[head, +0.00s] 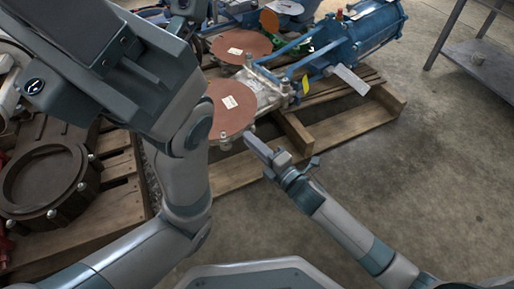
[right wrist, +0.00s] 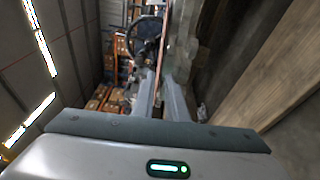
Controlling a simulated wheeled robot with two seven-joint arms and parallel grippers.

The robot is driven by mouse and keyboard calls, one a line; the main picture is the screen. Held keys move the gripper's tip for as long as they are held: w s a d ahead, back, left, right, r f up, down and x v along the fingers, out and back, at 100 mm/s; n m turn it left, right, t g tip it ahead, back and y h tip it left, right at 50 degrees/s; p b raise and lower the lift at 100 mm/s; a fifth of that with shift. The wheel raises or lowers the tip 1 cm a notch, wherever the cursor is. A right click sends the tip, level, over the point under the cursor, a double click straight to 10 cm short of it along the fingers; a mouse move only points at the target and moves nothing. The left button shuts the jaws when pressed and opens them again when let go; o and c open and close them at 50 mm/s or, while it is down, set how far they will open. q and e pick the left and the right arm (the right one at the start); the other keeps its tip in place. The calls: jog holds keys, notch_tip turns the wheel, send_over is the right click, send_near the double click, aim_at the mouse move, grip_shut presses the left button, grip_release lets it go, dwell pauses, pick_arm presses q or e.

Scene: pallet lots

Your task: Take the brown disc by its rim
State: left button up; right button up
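A brown disc (head: 230,108) with a white label lies at the near end of the blue valve assembly on a pallet. My left arm covers part of its left side. My right gripper (head: 262,146) is just off the disc's near right edge. In the right wrist view its fingers (right wrist: 160,80) are apart, with a thin orange-brown edge (right wrist: 165,38), likely the disc seen edge-on, in line with the gap. I cannot tell whether they touch it. Other brown discs lie farther back, one labelled (head: 241,46) and one smaller (head: 270,20). My left gripper is not seen.
The blue actuator (head: 362,38) lies on a wooden pallet (head: 330,125). A dark round valve body (head: 42,180) sits on another pallet at left. A grey metal table (head: 480,62) stands at the upper right. The concrete floor at right is clear.

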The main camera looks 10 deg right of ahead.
jog(key=shift+x, duration=2.5)
grip_shut()
jog(key=shift+r+p, duration=0.15)
jog(key=shift+p, duration=0.2)
